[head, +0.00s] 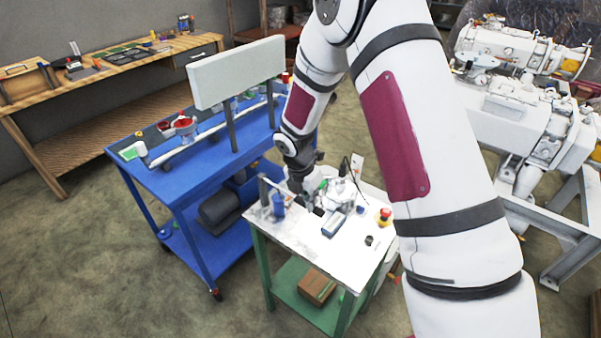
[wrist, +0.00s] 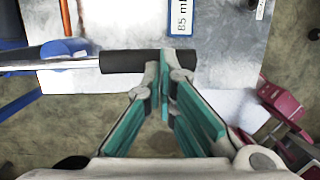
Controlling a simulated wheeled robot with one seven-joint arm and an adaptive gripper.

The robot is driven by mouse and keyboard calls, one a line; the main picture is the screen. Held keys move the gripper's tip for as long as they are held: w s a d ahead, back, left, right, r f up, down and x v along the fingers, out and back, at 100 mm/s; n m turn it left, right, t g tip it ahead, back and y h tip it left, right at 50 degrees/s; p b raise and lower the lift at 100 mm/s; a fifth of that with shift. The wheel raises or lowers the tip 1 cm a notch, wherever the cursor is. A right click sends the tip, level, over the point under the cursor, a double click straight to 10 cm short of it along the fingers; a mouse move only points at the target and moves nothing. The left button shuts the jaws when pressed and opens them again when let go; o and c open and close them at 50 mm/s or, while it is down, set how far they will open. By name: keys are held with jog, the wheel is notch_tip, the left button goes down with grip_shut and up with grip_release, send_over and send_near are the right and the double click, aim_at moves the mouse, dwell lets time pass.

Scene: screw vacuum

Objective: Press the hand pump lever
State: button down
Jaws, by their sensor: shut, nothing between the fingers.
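The pump lever shows in the wrist view as a pale metal rod (wrist: 75,65) ending in a black grip (wrist: 125,61). It lies level across the upper left of the picture. My gripper (wrist: 164,72) is shut and empty, its teal fingers together. The fingertips overlap the right part of the black grip in the picture. I cannot tell whether they touch it. In the head view my gripper (head: 308,192) is small and low over the white-topped table (head: 305,238). I cannot make out the lever clearly there.
A grey box (head: 334,224) and a red-and-yellow button (head: 384,216) sit on the small table. A blue cart (head: 185,185) stands close on its left. White pump machinery (head: 530,110) stands at the right. A wooden bench (head: 110,85) is at the back left.

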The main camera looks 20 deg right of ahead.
jog(key=shift+d+f, duration=0.1)
jog(key=shift+f, duration=0.6)
jog(key=shift+s+f, duration=0.2)
jog(key=shift+f, duration=0.05)
jog(key=shift+s+f, duration=0.1)
jog(key=s+d+v, duration=0.1)
jog(key=v, duration=1.3)
jog(key=shift+s+d+r+p, duration=0.25)
jog(key=shift+s+r+p, duration=0.05)
jog(key=shift+r, duration=0.05)
